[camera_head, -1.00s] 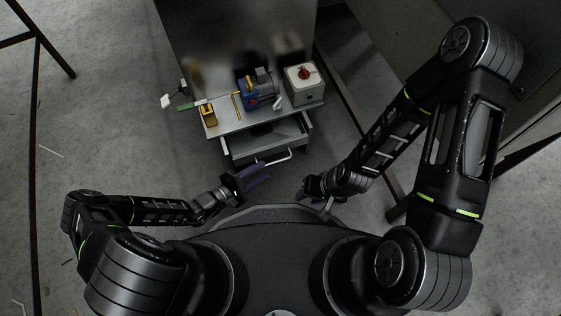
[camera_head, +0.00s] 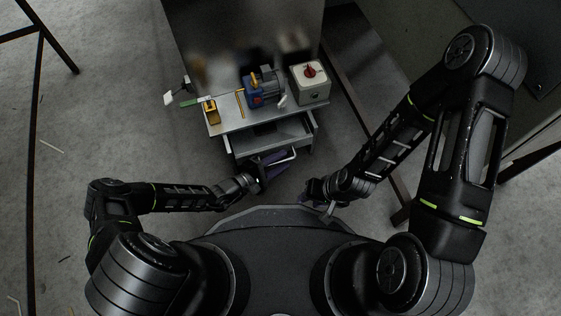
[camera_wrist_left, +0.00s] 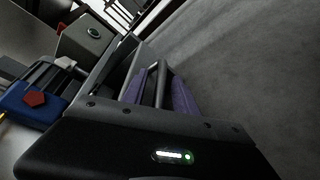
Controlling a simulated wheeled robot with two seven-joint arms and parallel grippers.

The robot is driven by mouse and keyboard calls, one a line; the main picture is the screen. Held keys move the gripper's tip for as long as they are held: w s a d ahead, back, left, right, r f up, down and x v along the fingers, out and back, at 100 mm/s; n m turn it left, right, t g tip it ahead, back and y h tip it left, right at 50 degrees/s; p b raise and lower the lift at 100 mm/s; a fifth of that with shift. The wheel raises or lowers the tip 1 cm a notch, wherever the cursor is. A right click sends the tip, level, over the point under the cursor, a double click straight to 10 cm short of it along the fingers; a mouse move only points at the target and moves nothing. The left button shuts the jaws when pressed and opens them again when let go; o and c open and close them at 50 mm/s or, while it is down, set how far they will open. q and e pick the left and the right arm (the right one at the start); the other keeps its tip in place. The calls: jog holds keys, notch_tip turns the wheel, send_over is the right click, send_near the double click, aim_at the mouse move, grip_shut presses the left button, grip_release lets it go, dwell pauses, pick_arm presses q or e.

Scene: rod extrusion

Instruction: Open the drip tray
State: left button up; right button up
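The drip tray (camera_head: 294,133) is a grey drawer under the small workbench, and it stands partly out, with some of its dark inside showing. A pale bar handle (camera_head: 294,156) sticks out from its front. My left gripper (camera_head: 275,166) is at this handle. In the left wrist view, its purple fingers (camera_wrist_left: 160,90) stand apart on either side of a dark bar (camera_wrist_left: 161,82), which looks like the handle; contact with it is not clear. My right gripper (camera_head: 308,192) is low, near my body, right of the handle and apart from the tray; its fingertips are unclear.
On the bench top (camera_head: 233,126) stand a blue motor (camera_head: 263,92), a light box with a red knob (camera_head: 310,82) and a yellow item (camera_head: 210,111). A dark beam (camera_head: 365,105) runs along the right.

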pick_arm(q)
grip_shut()
dwell(0.4)
dwell(1.1)
